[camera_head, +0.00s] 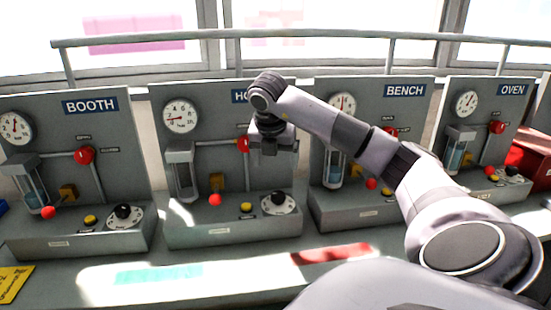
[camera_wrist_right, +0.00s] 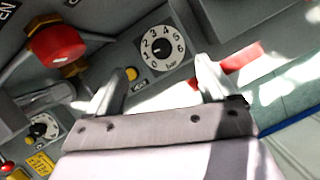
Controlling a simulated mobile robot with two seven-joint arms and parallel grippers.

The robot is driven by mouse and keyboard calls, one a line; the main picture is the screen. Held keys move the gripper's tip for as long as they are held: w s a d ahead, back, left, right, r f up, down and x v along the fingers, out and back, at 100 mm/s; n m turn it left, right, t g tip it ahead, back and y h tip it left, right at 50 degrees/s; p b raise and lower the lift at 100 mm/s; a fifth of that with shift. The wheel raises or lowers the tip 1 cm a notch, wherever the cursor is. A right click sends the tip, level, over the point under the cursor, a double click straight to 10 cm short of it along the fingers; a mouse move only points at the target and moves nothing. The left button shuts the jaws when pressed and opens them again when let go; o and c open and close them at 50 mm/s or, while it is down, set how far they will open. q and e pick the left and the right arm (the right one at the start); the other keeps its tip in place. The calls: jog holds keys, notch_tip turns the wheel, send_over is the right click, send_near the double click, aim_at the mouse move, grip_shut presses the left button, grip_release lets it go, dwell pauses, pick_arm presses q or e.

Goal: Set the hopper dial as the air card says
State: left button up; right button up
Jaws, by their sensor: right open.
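The hopper panel (camera_head: 202,98) stands second from left, its sign partly hidden behind my right arm. Its dial (camera_head: 280,203) has a white face and black knob at the panel's lower right. In the right wrist view a dial (camera_wrist_right: 160,47) numbered 0 to 6 and marked bar, apparently the hopper's, lies beyond the fingertips. My right gripper (camera_head: 273,147) is open and empty in front of this panel, above the dial and apart from it. Its fingers also show in the wrist view (camera_wrist_right: 162,72). A yellow card (camera_head: 14,283) lies at the lower left; its text is unreadable. My left gripper is out of view.
Booth (camera_head: 75,130), bench (camera_head: 400,110) and oven (camera_head: 490,110) panels flank the hopper. The hopper panel has a gauge (camera_head: 180,116), a red ball (camera_head: 215,200) and a yellow button (camera_head: 246,207). A rail (camera_head: 200,37) runs behind. The front counter is largely clear.

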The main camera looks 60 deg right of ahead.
jog(key=s+a+r, duration=0.2)
jog(key=s+a, duration=0.3)
jog(key=shift+b, duration=0.35)
